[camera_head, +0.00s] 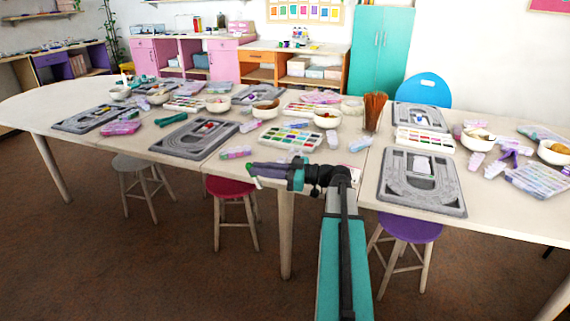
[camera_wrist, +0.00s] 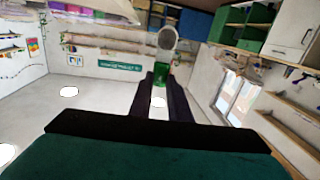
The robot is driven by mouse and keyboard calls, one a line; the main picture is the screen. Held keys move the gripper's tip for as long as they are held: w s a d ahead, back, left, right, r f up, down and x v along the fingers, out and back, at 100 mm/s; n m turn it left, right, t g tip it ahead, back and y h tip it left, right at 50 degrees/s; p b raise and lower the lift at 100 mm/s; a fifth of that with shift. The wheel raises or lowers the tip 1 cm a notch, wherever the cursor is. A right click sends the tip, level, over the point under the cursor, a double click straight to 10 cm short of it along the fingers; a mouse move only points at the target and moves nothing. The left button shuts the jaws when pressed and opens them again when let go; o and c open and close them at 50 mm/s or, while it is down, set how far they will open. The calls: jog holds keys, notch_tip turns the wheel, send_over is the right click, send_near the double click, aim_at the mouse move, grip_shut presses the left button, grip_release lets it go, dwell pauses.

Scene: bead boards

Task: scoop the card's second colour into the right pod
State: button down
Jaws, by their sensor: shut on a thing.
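My gripper (camera_head: 262,170) is held out to the left, in front of the table's front edge. It is shut on a small scoop with a green handle (camera_wrist: 160,74) and a round greyish bowl (camera_wrist: 167,38). In the wrist view the bowl points away past the fingertips and looks empty. A bead tray with several colours (camera_head: 290,138) lies on the table behind the gripper. Small lilac and pink pods lie about, one (camera_head: 360,144) right of that tray and one (camera_head: 235,152) left of it. I cannot make out the card or tell which is the right pod.
Grey bead boards lie at the front right (camera_head: 392,190) and front left (camera_head: 172,143). A white bowl (camera_head: 327,122) and a cup of brown sticks (camera_head: 374,110) stand behind the gripper. A red stool (camera_head: 231,187) and purple stool (camera_head: 411,228) stand at the front edge.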

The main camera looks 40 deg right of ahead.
jog(key=a+f+n+g+y, duration=0.1)
jog(key=a+f, duration=0.1)
jog(key=a, duration=1.2)
jog(key=a+f+n+g+y, duration=0.2)
jog(key=a, duration=1.3)
jog(key=shift+w+a+f+g, duration=0.15)
jog(key=shift+w+a+g, duration=0.1)
jog(key=shift+w+g, duration=0.05)
jog(key=shift+w+d, duration=0.1)
jog(key=shift+w, duration=0.1)
